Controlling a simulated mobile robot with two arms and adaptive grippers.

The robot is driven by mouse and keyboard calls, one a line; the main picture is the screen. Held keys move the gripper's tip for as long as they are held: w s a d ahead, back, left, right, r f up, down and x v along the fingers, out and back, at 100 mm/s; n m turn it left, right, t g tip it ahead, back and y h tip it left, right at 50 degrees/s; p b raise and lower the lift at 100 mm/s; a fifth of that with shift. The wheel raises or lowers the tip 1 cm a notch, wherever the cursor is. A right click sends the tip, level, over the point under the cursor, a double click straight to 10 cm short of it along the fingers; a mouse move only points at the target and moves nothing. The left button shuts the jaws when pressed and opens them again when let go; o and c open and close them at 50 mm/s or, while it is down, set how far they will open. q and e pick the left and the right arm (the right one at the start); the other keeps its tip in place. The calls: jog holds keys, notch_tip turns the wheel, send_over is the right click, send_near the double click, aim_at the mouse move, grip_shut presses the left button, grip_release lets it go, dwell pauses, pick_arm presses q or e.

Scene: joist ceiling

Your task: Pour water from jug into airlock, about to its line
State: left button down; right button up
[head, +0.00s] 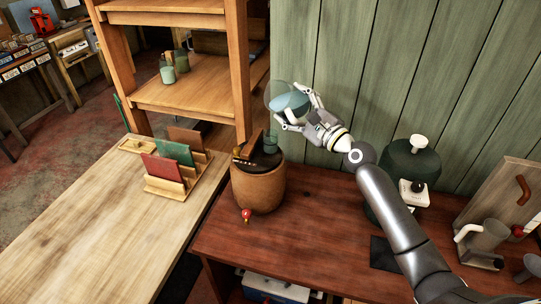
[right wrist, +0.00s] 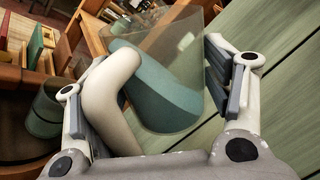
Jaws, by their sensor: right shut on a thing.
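A clear jug (head: 280,90) with teal water (head: 292,104) in it is held up near the green wall. My right gripper (head: 293,108) is shut on it. In the right wrist view the jug (right wrist: 178,50) fills the middle, with its white handle (right wrist: 108,95) between the fingers and the water (right wrist: 165,100) against one side. The airlock (head: 270,144), a small clear greenish cup, stands on the lid of a brown crock (head: 258,190), below and left of the jug. It also shows in the right wrist view (right wrist: 46,108). I see no stream of water. My left gripper is out of view.
A wooden shelf (head: 190,95) with green jars (head: 168,74) rises behind the crock. A rack of coloured boards (head: 165,172) stands on the pale bench at left. A dark green canister (head: 412,165) and metal mug (head: 485,238) stand right on the red-brown table (head: 290,240).

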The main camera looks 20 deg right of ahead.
dwell(0.3)
jog(key=shift+n+b, duration=0.3)
jog(key=shift+b, duration=0.15)
dwell(0.5)
jog(key=shift+f+n+b, duration=0.15)
jog(key=shift+n+b, duration=0.15)
jog(key=shift+b, duration=0.15)
